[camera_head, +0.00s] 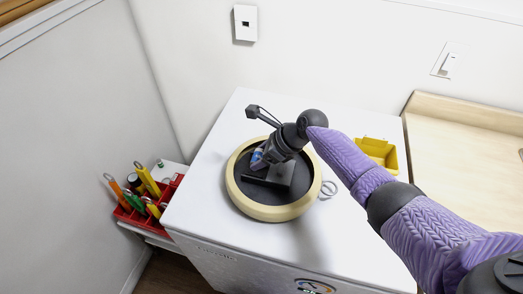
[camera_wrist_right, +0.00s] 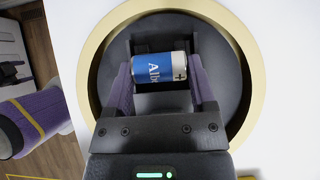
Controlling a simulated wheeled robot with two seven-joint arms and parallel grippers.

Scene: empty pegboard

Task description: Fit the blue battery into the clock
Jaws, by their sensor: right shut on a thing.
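The clock (camera_head: 244,196) lies face down on the white top, a round dark back with a cream rim; it also fills much of the right wrist view (camera_wrist_right: 243,35). A dark block with a battery bay (camera_head: 282,178) stands up from its middle. My right gripper (camera_head: 259,163) is over the clock, shut on the blue battery (camera_head: 257,155). In the right wrist view the battery (camera_wrist_right: 158,71) lies crosswise between the fingers, with a plus mark at its right end. It is at the bay, but I cannot tell whether it is seated.
A yellow bin (camera_head: 379,152) stands behind my right arm on the white top (camera_head: 215,245). A red tray of tools (camera_head: 130,215) is at the left, beyond the edge. A wooden counter (camera_head: 455,150) is at the right. The front left of the top is clear.

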